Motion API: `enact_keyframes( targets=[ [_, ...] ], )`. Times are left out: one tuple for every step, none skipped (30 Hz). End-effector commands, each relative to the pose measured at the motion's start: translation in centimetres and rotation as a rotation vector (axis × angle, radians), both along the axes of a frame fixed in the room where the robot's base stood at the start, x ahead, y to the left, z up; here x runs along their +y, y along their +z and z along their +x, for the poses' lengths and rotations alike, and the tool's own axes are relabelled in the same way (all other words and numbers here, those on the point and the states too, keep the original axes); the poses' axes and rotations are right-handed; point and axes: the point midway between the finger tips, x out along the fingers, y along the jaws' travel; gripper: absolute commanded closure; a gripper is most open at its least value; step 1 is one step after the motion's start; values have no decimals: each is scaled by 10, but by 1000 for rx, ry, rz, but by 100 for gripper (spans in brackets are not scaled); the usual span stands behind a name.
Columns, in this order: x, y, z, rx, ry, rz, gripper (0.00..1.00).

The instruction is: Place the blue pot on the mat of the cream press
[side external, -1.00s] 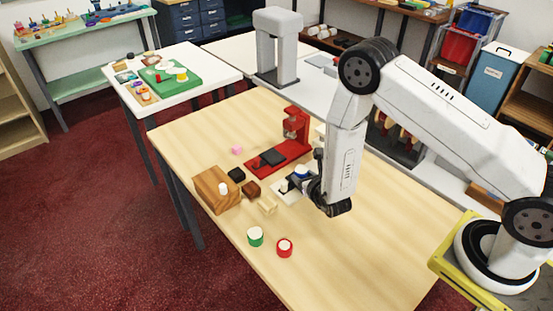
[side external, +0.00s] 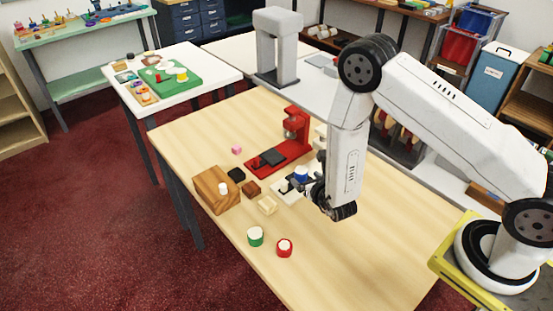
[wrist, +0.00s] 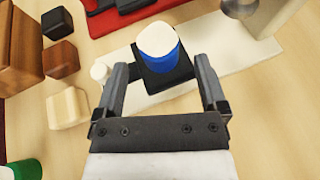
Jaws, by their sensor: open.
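The blue pot (side external: 301,174), with a white top, stands upright on the black mat (wrist: 168,82) of the cream press. It also shows in the wrist view (wrist: 160,50). The cream base (wrist: 225,72) of the press extends on both sides of the mat; its upright part (wrist: 258,12) is cut off at the top right. My gripper (wrist: 160,75) is open and empty. Its fingers are spread to either side, with the pot just beyond the fingertips and apart from them. In the side view my gripper (side external: 314,188) is right of the pot and partly hides the press.
A red press (side external: 270,155) with a dark mat stands behind. A wooden block (side external: 217,190) and several small blocks lie to the left. A green pot (side external: 255,236) and a red pot (side external: 284,248) stand in front. The table's front right is clear.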

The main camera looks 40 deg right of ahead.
Motion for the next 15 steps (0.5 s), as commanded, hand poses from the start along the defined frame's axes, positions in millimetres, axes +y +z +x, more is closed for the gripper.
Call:
enact_keyframes(
  targets=[
    [3, 2, -6, 2, 4, 0, 8],
    [4, 4, -9, 2, 3, 1, 8],
    [6, 6, -15, 1, 3, 1, 8],
    [7, 8, -18, 1, 3, 1, 8],
    [8, 10, -22, 1, 4, 0, 8],
    [10, 12, -28, 1, 4, 0, 8],
    [11, 14, -32, 1, 4, 0, 8],
    [13, 16, -36, 1, 4, 1, 8],
    [14, 18, -41, 1, 3, 1, 8],
    [15, 20, -45, 1, 4, 0, 8],
    [17, 22, -49, 1, 4, 0, 8],
    [19, 24, -54, 1, 4, 0, 8],
    [20, 25, -58, 1, 3, 1, 8],
    [21, 27, -62, 2, 3, 1, 8],
    [23, 29, -66, 0, 4, 0, 8]
  ],
)
